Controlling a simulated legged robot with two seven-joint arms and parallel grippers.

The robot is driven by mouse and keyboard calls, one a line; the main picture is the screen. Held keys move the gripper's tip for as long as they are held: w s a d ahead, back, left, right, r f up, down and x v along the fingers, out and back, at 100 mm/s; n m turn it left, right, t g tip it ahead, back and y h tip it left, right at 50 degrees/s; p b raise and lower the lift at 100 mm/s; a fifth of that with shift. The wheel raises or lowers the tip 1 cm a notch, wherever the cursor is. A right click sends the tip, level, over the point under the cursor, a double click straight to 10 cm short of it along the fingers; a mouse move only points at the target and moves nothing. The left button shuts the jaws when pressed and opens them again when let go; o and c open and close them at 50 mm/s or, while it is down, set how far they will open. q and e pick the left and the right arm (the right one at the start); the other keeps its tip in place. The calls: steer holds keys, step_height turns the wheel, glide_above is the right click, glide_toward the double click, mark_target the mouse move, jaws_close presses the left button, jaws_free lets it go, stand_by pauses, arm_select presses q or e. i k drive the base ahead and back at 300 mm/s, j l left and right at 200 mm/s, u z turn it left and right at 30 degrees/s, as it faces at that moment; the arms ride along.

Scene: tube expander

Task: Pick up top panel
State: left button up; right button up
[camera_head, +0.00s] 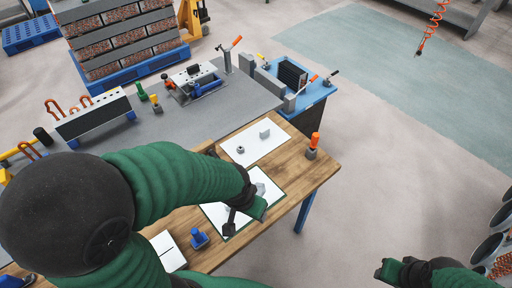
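White flat panels lie on the wooden table; I cannot tell for sure which one is the top panel. One white panel (270,148) lies at the far side with small grey parts on it. A second white panel (270,189) with a dark edge lies nearer, partly hidden by my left arm. My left gripper (244,214) is over this nearer panel, its fingers apart; contact cannot be made out. A small grey part shows beside it. My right gripper (388,269) is at the bottom right, away from the table, its fingers unclear.
An orange-topped tool (313,146) stands at the table's right corner. A blue part (199,238) and a small white sheet (167,250) lie near the front. A grey workbench (180,124) with fixtures adjoins behind.

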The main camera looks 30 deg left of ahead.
mark_target(258, 140)
steer(key=i+u, duration=0.15)
steer(key=u, duration=1.6)
steer(key=i+l+u, duration=0.1)
steer(key=l+u, duration=1.1)
steer(key=u, duration=0.15)
steer(key=k+l, duration=0.1)
steer(key=l, duration=0.35)
steer(key=k+l+u, duration=0.1)
steer(key=l, duration=0.35)
